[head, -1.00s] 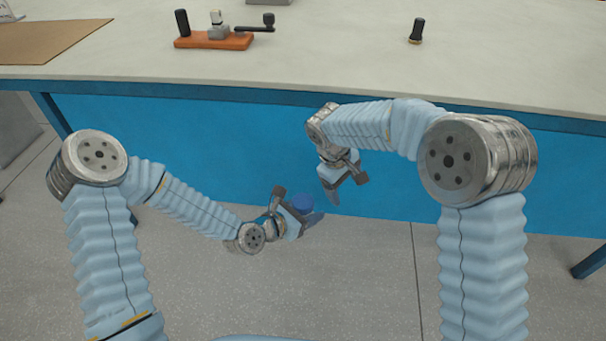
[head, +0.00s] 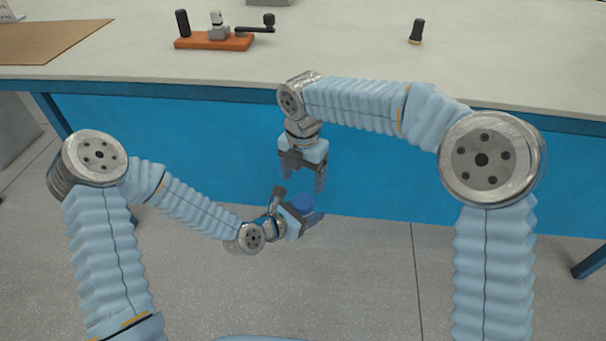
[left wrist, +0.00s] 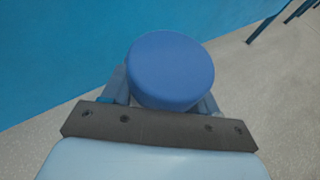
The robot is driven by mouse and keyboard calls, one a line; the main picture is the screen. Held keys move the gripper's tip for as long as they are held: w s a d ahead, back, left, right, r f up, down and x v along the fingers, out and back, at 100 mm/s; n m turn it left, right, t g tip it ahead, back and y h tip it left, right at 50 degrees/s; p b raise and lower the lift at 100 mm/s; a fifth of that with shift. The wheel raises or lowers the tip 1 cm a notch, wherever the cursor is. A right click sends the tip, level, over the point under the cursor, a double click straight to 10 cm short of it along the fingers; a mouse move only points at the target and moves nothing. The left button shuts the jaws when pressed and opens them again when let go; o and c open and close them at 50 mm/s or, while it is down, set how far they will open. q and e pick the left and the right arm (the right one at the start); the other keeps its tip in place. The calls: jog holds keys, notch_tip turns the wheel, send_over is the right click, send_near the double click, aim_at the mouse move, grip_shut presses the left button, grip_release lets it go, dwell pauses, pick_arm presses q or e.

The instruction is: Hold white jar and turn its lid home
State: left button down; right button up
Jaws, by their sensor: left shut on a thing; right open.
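A blue round lid-like top (head: 303,203) shows at my left gripper (head: 305,222), which is shut on the thing under it. In the left wrist view the same blue top (left wrist: 170,68) fills the middle, between the fingers. No white jar body can be made out; what is below the blue top is hidden by the fingers. I cannot tell how far the lid is turned. My right gripper (head: 305,182) is open and empty, pointing down, a little above the blue top and apart from it.
The pale table (head: 330,55) with a blue front panel (head: 400,180) lies behind both grippers. An orange base with a crank (head: 214,42) and a small black piece (head: 417,32) stand on it. A brown board (head: 50,42) lies at the left. The grippers are in front of the table, over open floor.

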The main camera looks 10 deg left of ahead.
aim_at(303, 201)
jog(key=shift+f, duration=4.05)
jog(key=c, duration=1)
jog(key=o, duration=1.1)
jog(key=shift+r, duration=0.1)
jog(key=shift+r, duration=2.2)
